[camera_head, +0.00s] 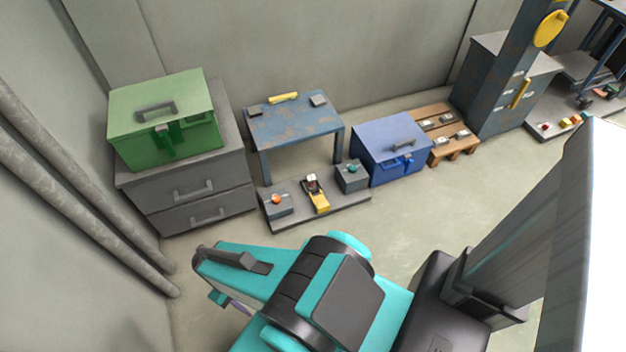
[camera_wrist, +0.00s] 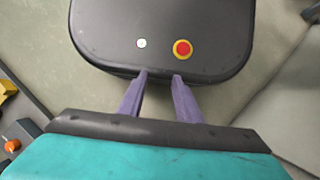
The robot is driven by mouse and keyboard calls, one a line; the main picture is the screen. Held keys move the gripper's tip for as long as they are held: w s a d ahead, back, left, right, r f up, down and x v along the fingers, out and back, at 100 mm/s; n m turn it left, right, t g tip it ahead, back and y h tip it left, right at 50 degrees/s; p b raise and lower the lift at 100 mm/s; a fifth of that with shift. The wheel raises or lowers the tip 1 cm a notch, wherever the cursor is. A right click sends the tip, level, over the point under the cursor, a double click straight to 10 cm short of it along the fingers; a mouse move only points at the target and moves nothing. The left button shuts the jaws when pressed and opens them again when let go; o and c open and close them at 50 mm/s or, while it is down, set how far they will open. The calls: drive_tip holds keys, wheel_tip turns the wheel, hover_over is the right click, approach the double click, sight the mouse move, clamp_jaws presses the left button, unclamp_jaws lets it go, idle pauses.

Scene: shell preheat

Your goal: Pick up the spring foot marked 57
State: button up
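I cannot read a mark 57 on anything. Several small dark pieces with pale labels (camera_head: 439,140) sit on the brown wooden pallet (camera_head: 466,148) right of the blue box; they may be spring feet, but their marks are too small to read.
A green box (camera_head: 140,122) stands on a grey drawer cabinet (camera_head: 150,197). The worn blue table (camera_head: 290,130) stands behind a low platform (camera_head: 325,214) with knobbed boxes and a yellow device. The blue box (camera_head: 375,152) is beside it. Floor in front is clear.

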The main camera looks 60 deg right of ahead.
drive_tip(key=shift+w, duration=0.4)
